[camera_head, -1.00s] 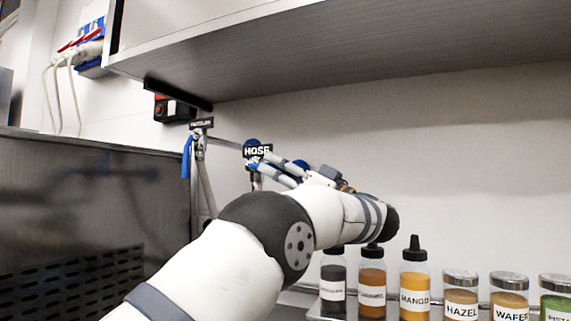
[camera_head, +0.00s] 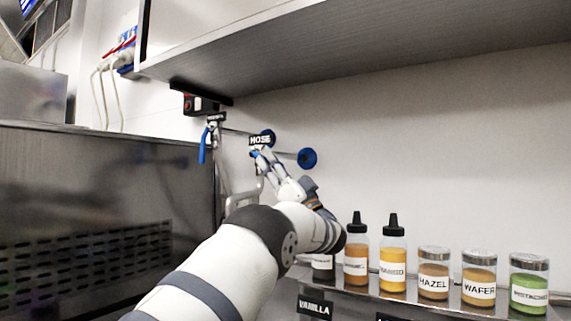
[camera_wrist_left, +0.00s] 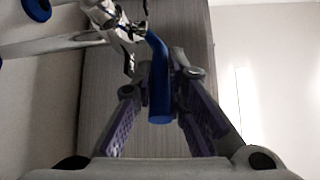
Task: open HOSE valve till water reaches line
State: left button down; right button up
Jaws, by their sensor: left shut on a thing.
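The valve labelled HOSE (camera_head: 260,140) is on pipework at the back wall. Its blue lever handle (camera_wrist_left: 159,85) fills the middle of the left wrist view and points toward the wrist. My left gripper (camera_head: 260,154) is at the handle just below the label, partly hidden by its own fingers and arm. In the wrist view its two purple-padded fingers (camera_wrist_left: 158,80) flank the handle and are shut on it. A metal valve body (camera_wrist_left: 115,18) shows at the top. No water or fill line shows. My right gripper is out of view.
A second valve with a hanging blue handle (camera_head: 202,148) is just left. A shelf (camera_head: 350,45) overhangs the valves. A steel machine (camera_head: 100,210) stands left. Sauce bottles (camera_head: 392,265) and jars (camera_head: 433,275) line the right ledge. The wall between is bare.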

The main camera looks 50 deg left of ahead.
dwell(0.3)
pick_arm(q)
jog(key=c, duration=1.6)
grip_release()
jog(key=shift+a, duration=0.1)
jog(key=shift+f, duration=0.1)
jog(key=v, duration=1.2)
jog(key=shift+s+a+f, duration=0.1)
jog(key=shift+s+f, duration=0.05)
